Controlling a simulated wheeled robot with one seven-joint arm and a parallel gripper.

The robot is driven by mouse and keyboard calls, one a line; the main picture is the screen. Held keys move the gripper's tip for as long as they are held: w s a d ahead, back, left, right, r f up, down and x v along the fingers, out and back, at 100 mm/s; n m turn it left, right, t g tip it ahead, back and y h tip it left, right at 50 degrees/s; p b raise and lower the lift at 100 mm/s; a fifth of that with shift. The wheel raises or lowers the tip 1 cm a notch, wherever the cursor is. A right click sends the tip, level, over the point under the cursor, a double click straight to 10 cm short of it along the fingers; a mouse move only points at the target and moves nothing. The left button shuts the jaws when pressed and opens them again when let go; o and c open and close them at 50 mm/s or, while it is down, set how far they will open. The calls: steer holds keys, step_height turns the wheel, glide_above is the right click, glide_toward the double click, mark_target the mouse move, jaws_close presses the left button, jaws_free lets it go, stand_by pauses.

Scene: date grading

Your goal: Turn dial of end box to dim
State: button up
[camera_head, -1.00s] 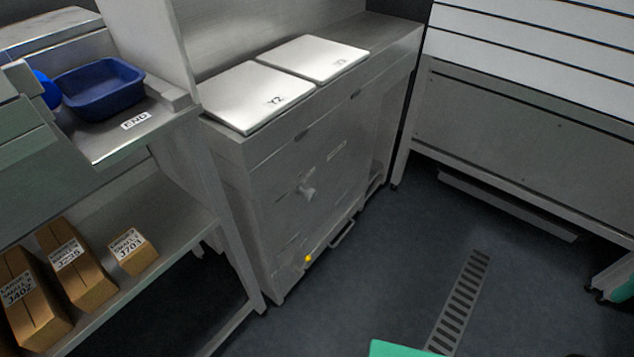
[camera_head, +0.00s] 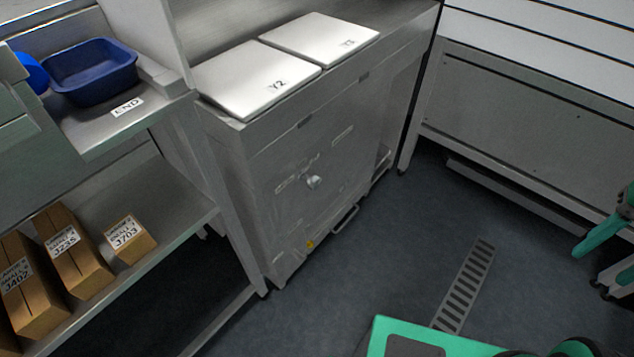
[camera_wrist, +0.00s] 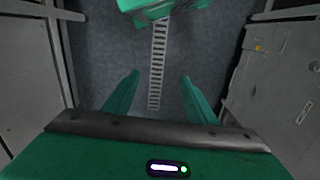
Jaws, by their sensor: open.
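A round pale dial-like knob (camera_head: 313,182) sits on the front of a grey metal cabinet (camera_head: 290,215). In the wrist view a pale knob (camera_wrist: 314,67) shows at the right edge, on the cabinet side. A small END label (camera_head: 127,107) is on the steel shelf at the left, below a blue tub. I cannot tell whether the cabinet is the end box, and no dial markings are readable. My gripper (camera_wrist: 160,75) is open and empty above the floor, apart from the cabinet. A green part of it or my arm shows at the right edge of the head view.
Two white lids (camera_head: 257,78) marked Y2 and Y3 lie on the cabinet top. The blue tub (camera_head: 92,78) stands upper left. Cardboard boxes (camera_head: 130,238) stand on the lower shelf. A floor grate (camera_head: 465,285) runs through clear dark floor. A grey panelled unit (camera_head: 530,130) stands right.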

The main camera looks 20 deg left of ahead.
steer(key=w+a+f+n+y, duration=0.2)
steer(key=w+a+f, duration=0.7)
steer(key=f, duration=0.2)
steer(key=m+t+y, duration=0.7)
steer(key=m+y, duration=0.7)
steer(key=m, duration=0.3)
glide_toward(318, 185)
steer(key=x, duration=1.1)
steer(key=shift+s+r, duration=0.1)
steer(key=shift+r, duration=0.1)
steer(key=c, duration=1)
steer(key=shift+c, duration=0.2)
